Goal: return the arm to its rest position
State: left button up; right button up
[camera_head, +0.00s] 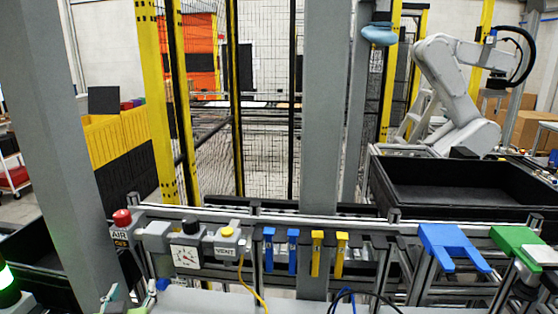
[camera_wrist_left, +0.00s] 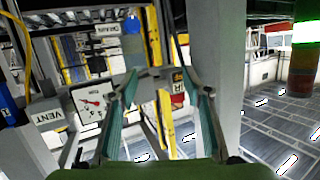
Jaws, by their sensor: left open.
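My left gripper (camera_head: 128,299) shows at the bottom left of the head view, only by its fingertips, just below the panel with the gauge. In the left wrist view the left gripper (camera_wrist_left: 165,84) has its two teal-lined fingers spread apart with nothing between them. The rest of my left arm is hidden in the head view. My right gripper is in neither view.
A rail carries a red AIR button (camera_head: 122,218), a gauge (camera_head: 187,256), a VENT box (camera_head: 226,244), and blue and yellow hanging pieces. A grey post (camera_head: 62,150) stands at left. A black bin (camera_head: 460,190) lies behind the rail at right.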

pick_arm(q)
jog(key=s+d+f+m+g+h, duration=0.3)
jog(key=s+d+f+g, duration=0.3)
jog(key=s+f, duration=0.6)
jog(key=s+d+f+m+g+h, duration=0.3)
jog(key=s+d+f, duration=0.55)
jog(key=s, duration=0.65)
notch_tip(320, 180, down, 33)
jog(key=s+a+g+b, duration=0.1)
jog(key=s+g+b, duration=0.15)
jog(key=b, duration=0.25)
jog(key=s+a+f+b, duration=0.1)
jog(key=s+f+b, duration=0.1)
jog(key=s+f, duration=0.6)
jog(key=s+a+f+g+b, duration=0.1)
jog(key=s+a+f+b, duration=0.1)
jog(key=s+f, duration=0.6)
notch_tip(320, 180, down, 5)
jog(key=shift+s+r+y, duration=0.15)
jog(key=shift+s+y, duration=0.05)
jog(key=shift+y, duration=0.1)
